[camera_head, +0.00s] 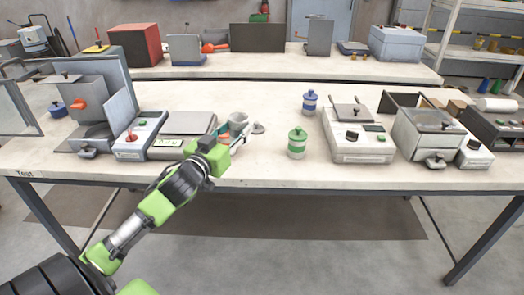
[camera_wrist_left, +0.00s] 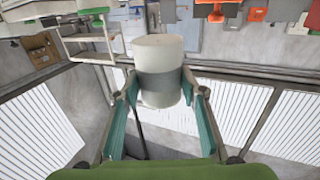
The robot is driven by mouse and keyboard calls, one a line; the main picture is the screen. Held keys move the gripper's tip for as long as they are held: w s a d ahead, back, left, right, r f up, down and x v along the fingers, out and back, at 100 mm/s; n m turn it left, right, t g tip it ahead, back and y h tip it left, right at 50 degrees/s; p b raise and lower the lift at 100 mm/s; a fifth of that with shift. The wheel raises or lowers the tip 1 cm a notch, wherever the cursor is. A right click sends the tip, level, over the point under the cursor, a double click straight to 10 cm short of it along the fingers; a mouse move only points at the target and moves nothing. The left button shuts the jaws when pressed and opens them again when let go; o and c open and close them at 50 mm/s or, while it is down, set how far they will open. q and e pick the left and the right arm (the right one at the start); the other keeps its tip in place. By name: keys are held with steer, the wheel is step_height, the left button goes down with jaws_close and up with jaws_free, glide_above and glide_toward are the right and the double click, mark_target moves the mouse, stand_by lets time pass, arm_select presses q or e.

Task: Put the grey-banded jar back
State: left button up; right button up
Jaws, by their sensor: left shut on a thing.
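The grey-banded jar (camera_wrist_left: 158,88) is pale with a wide grey band. In the left wrist view it sits between the two fingers of my left gripper (camera_wrist_left: 158,95), which is shut on it. In the head view the jar (camera_head: 238,119) shows beyond my left gripper (camera_head: 229,136), at the front middle of the table, right of the scale. I cannot tell whether its base touches the table. My right gripper is not in view.
A green-banded jar (camera_head: 297,146) and a blue-banded jar (camera_head: 310,104) stand to the right. A small grey round thing (camera_head: 258,128) lies close to the held jar. A scale (camera_head: 183,130) is on the left, and a lidded device (camera_head: 357,138) on the right.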

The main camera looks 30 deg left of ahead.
arm_select(q)
steer(key=w+f, duration=0.2)
steer(key=w, duration=0.1)
steer(key=w+d+f, duration=0.1)
steer(key=w+f, duration=0.2)
steer(key=w, duration=0.1)
steer(key=w+f, duration=0.3)
steer(key=shift+w+d, duration=0.15)
steer(key=shift+w, duration=0.1)
steer(key=f, duration=0.3)
steer(key=shift+w+f+b, duration=0.1)
steer(key=shift+w+b, duration=0.1)
steer(key=shift+b, duration=0.1)
steer(key=shift+f, duration=0.2)
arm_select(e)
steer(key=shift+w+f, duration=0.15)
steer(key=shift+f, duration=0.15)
arm_select(q)
steer(key=o, duration=1.4)
steer(key=shift+f, duration=0.1)
steer(key=shift+o, duration=0.2)
steer(key=shift+s, duration=0.15)
